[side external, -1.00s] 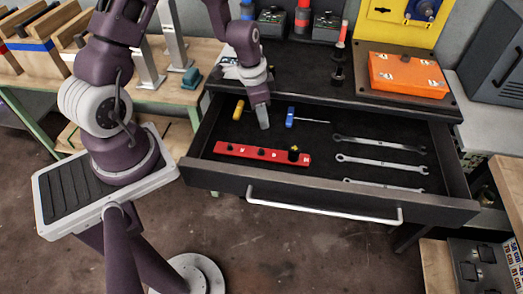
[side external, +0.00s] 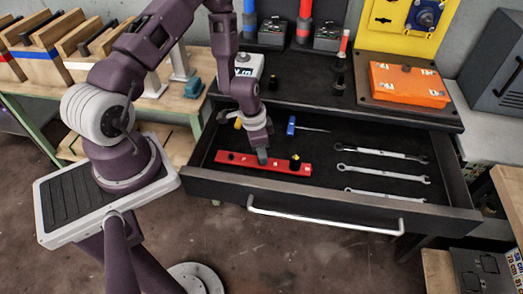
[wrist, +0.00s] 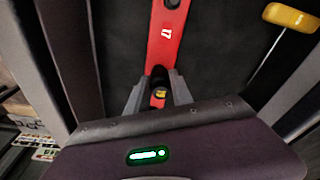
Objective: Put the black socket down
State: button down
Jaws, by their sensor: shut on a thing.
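My gripper (side external: 263,158) points down over the middle of the red socket rail (side external: 282,166) in the open drawer. In the wrist view its fingers (wrist: 158,94) are shut on the black socket (wrist: 159,74), which is dark with a yellow mark. The red rail (wrist: 165,38), marked 17, runs beneath and beyond the fingers. The side view hides the held socket behind the fingers, and I cannot tell whether its bottom touches the rail. Another dark socket stands at the rail's left end, and one with a yellow top (side external: 295,160) stands near its right end.
The drawer (side external: 330,200) also holds several wrenches (side external: 383,171) on the right and a blue-handled screwdriver (side external: 291,125) behind. A yellow handle (wrist: 290,17) lies beside the rail. An orange case (side external: 408,85) sits on the bench top. The drawer's front wall is close to the rail.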

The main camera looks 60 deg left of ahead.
jog(key=shift+f, duration=0.35)
jog(key=c, duration=1.1)
grip_release()
jog(key=s+d+r+n+t, duration=0.1)
jog(key=s+d+r, duration=0.1)
jog(key=r, duration=1.2)
jog(key=s+d+r+t, duration=0.1)
jog(key=s+d+r, duration=0.1)
jog(key=r, duration=1.1)
jog(key=s+d+r+n, duration=0.1)
jog(key=s+r, duration=0.3)
jog(key=s+d+r+n+t, duration=0.1)
jog(key=s+r, duration=0.2)
jog(key=s, duration=0.2)
jog(key=s+d+r+n+t, duration=0.1)
jog(key=s+d+r, duration=0.1)
jog(key=s+r, duration=0.2)
jog(key=shift+s+r+y, duration=0.3)
jog(key=shift+s+r, duration=0.05)
jog(key=shift+s, duration=0.35)
